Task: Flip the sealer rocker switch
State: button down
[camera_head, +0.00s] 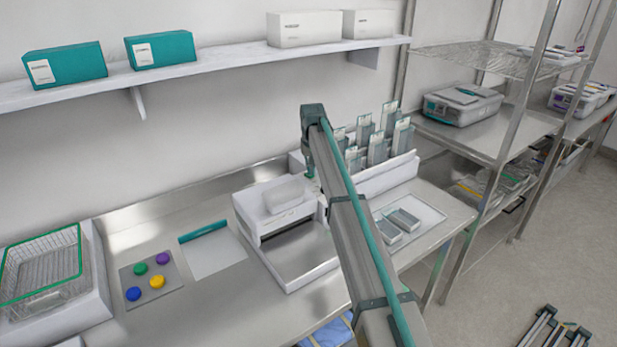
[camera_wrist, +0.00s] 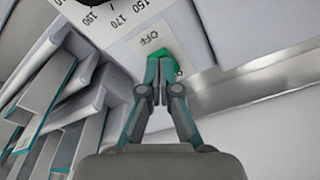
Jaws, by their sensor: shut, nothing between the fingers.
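The white sealer (camera_head: 262,232) stands on the steel counter in the head view. In the wrist view its panel (camera_wrist: 172,24) shows the label OFF, and a green rocker switch (camera_wrist: 168,54) sits right beside that label. My gripper (camera_wrist: 160,66) is shut and empty, with its fingertips at the green switch and partly covering it. I cannot tell whether they press on it or which way it is tilted. In the head view my gripper (camera_head: 312,182) points down at the right end of the sealer, and the switch cannot be made out there.
A black dial (camera_wrist: 92,3) with a printed scale is close to the switch. A rack of upright pouches (camera_head: 378,145) stands right behind the sealer. A tray with two packs (camera_head: 401,222) lies to the right. Colored discs (camera_head: 140,269) and a wire basket (camera_head: 42,262) are at left.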

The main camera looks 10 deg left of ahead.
jog(key=shift+f, duration=0.45)
jog(key=shift+r, duration=0.1)
jog(key=shift+r+p, duration=1.35)
jog(key=shift+r, duration=2.05)
